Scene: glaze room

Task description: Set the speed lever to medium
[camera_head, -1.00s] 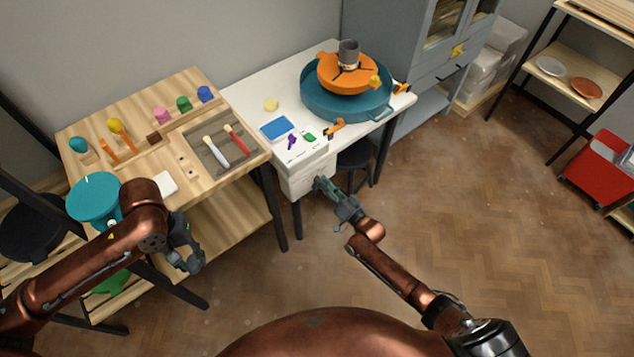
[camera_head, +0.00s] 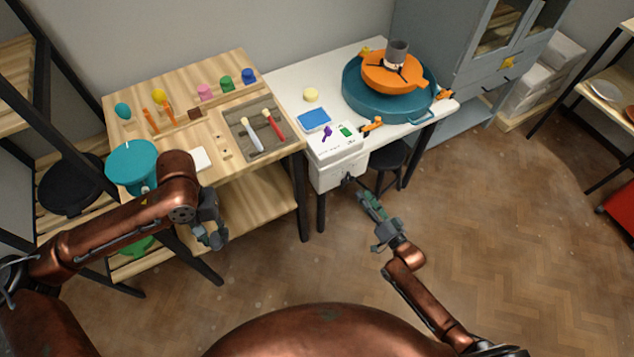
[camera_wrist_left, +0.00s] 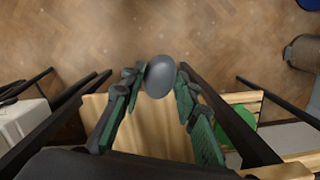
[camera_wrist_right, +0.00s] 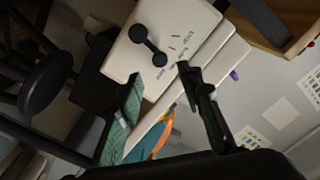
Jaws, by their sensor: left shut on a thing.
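The white control box (camera_head: 338,172) sits under the front edge of the white table. In the right wrist view its face (camera_wrist_right: 178,18) carries a black lever (camera_wrist_right: 148,46) with rounded ends, slanted beside small dark marks and lettering too small to read surely. My right gripper (camera_head: 366,198) is below and right of the box in the head view; in the right wrist view its fingers (camera_wrist_right: 160,90) are spread and empty, apart from the lever. My left gripper (camera_head: 214,243) is shut on a smooth grey rounded object (camera_wrist_left: 160,76), in front of the wooden table.
A potter's wheel with teal basin (camera_head: 350,105) and orange disc stands on the white table (camera_head: 290,88). An orange clamp (camera_head: 372,125) is on its front edge. A black stool (camera_head: 390,160) stands close behind the right gripper. The wooden table (camera_head: 185,140) holds tools. Floor in front is clear.

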